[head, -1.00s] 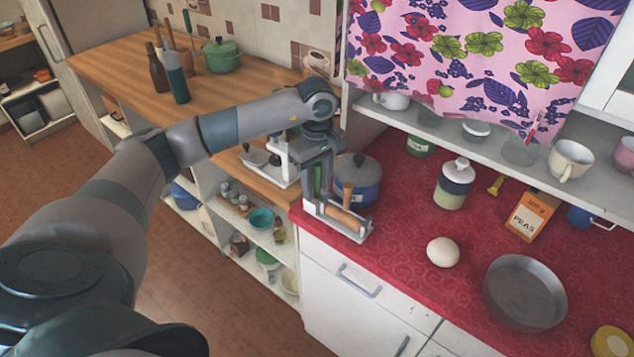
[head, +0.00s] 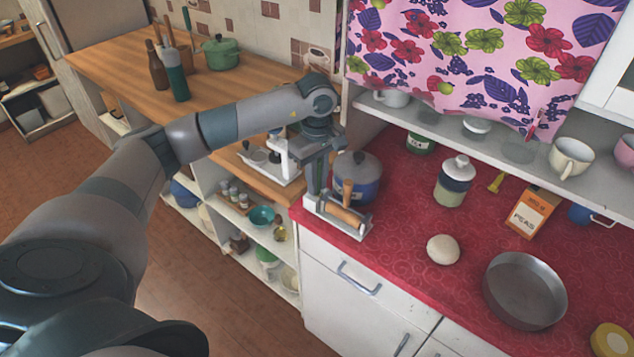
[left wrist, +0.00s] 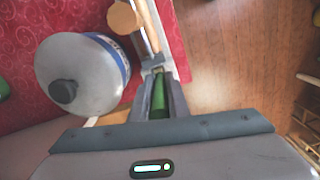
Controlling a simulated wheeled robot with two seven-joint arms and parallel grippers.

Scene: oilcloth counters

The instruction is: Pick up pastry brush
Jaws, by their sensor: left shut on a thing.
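My left gripper (head: 316,188) points down at the left end of the red counter, beside the blue pot. In the left wrist view, its fingers (left wrist: 158,80) are shut on a narrow green piece (left wrist: 161,98), which looks like the handle of the pastry brush. The brush's other end cannot be made out; in the head view the fingers hide it. A grey-white stand (head: 325,215) with a wooden roller (head: 341,213) is right at the fingertips. I cannot tell whether the brush touches it. My right gripper is not in view.
A blue pot with a grey lid (head: 357,178) stands close right of the gripper. A white egg-like ball (head: 443,250), a grey pan (head: 524,291), a striped jar (head: 454,181) and a peas box (head: 532,212) stand further right.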

